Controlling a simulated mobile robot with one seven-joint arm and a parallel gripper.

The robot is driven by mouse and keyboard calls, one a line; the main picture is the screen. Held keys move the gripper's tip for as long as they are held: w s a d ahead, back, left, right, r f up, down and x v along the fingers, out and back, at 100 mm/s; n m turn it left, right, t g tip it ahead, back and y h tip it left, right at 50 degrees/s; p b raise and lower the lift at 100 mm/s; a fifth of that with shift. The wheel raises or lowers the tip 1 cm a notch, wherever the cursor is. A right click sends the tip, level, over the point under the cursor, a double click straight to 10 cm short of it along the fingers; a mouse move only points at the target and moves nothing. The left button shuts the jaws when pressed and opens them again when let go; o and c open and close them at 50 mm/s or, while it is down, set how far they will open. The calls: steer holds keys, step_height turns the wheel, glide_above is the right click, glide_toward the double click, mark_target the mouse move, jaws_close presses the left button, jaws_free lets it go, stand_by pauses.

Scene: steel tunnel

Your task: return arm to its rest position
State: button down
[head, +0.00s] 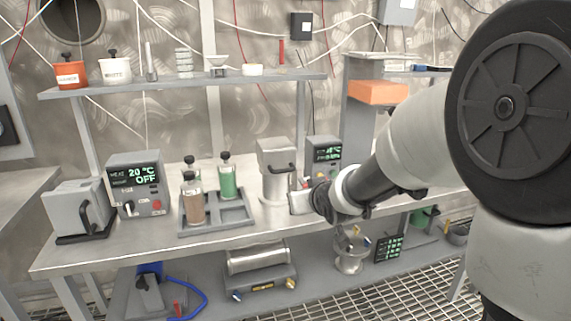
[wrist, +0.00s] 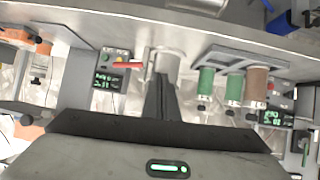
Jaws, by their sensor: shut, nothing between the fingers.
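My arm (head: 405,140) reaches in from the right in the head view, bent down and left over the workbench (head: 110,250). The fingertips are hard to make out in the head view.
A rack (head: 215,222) with green and brown bottles stands left of the vessel. A display unit (head: 138,184) reads 20 °C OFF; another display unit (head: 323,152) is behind my wrist. A shelf (head: 200,84) with pots runs above. Free room shows over the bench's front edge.

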steer(key=s+d+r+m+g+h, duration=0.1)
steer(key=s+d+r, duration=0.15)
steer(key=s, duration=0.45)
steer(key=s+d+r+m+g+h, duration=0.1)
steer(key=s+d+r+h, duration=0.1)
steer(key=s+d, duration=0.35)
steer(key=s+m+g, duration=0.1)
steer(key=s+g, duration=0.3)
steer(key=s, duration=1.6)
step_height(320, 180, up, 27)
steer(key=p, duration=2.8)
steer(key=shift+a+y, duration=0.2)
steer(key=shift+y, duration=0.2)
